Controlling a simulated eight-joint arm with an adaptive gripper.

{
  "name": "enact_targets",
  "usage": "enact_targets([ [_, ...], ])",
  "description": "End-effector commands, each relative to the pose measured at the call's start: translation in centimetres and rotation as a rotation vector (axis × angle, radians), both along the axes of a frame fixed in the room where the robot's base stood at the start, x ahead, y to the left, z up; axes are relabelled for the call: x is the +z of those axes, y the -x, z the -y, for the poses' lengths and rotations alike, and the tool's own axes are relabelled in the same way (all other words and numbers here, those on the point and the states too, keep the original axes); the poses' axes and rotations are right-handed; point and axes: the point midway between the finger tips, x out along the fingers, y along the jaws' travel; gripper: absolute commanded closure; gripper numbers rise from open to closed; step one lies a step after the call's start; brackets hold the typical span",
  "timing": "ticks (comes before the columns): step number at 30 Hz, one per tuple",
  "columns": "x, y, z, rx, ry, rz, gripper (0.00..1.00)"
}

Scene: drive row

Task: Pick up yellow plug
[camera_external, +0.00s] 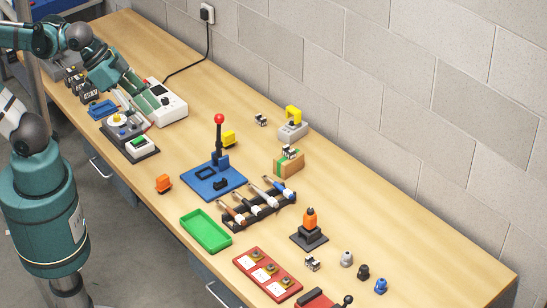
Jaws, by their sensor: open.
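A small yellow block-like piece (229,139), which looks like a plug, stands on the table just behind the blue base with the red-knobbed lever. A second yellow piece (293,115), arch-shaped, sits on a grey block (292,132) farther back, near the wall. I cannot tell for sure which is the plug. My gripper (146,106) is at the far left end of the table, beside a white box, well apart from both yellow pieces. It is open; its fingertips are small and hard to make out.
The blue lever base (213,181) and red-knobbed lever (219,120) stand close to the nearer yellow piece. An orange piece (163,184), a tool rack (258,207), a green tray (206,231) and the white box (166,103) share the table. The block wall borders the back.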

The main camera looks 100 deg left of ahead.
Motion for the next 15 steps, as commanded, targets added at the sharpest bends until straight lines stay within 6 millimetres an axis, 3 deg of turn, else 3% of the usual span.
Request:
enact_targets([
  [15, 1.6, -3.0, -3.8, -0.063, -0.084, -0.077, 0.56],
])
